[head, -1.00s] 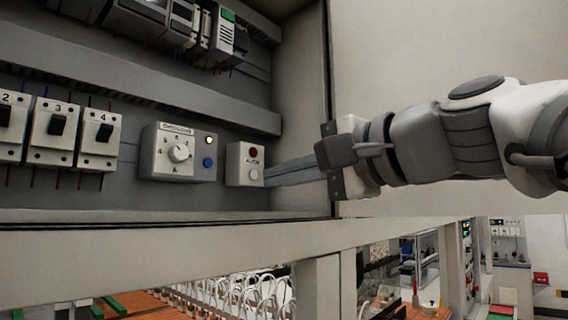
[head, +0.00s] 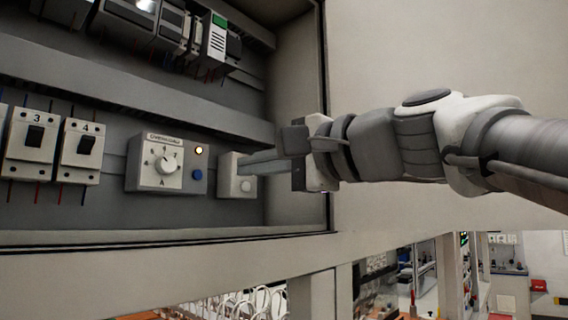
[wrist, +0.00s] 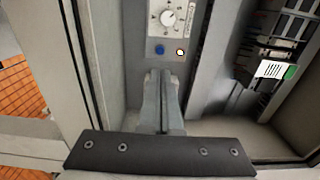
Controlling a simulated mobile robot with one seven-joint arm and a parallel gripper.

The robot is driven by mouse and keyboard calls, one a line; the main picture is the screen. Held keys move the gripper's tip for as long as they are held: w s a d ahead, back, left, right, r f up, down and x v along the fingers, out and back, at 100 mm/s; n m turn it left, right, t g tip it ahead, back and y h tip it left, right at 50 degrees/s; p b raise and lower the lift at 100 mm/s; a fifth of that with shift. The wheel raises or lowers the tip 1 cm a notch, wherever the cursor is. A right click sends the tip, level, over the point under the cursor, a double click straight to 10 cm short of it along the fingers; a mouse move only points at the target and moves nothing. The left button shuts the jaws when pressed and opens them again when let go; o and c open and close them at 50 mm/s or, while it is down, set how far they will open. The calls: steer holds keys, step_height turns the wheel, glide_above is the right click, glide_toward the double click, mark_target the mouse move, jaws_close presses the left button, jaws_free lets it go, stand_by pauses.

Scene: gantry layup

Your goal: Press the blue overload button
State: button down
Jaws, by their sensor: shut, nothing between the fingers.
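The blue overload button (head: 197,174) is on the right side of the grey overload box (head: 140,178), below a lit amber lamp (head: 199,150) and beside a white dial (head: 167,164). In the wrist view the blue button (wrist: 160,49) shows just beyond the fingertips, a little to their left. My gripper (head: 242,168) is shut and empty, reaching in from the right. In the head view its fingertips are in front of the small alarm box (head: 228,187) and hide its red button. They look apart from the blue button; the exact depth gap is unclear.
Numbered breakers (head: 83,150) stand left of the overload box. A wire duct (head: 130,98) and other modules (head: 215,42) are above. The cabinet's right side wall (head: 296,70) and lower frame edge (head: 150,255) bound the opening.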

mark_target(198, 175)
steer(key=p+x, duration=0.3)
steer(key=x, duration=0.7)
steer(key=shift+w+a, duration=0.25)
steer(key=shift+w, duration=0.05)
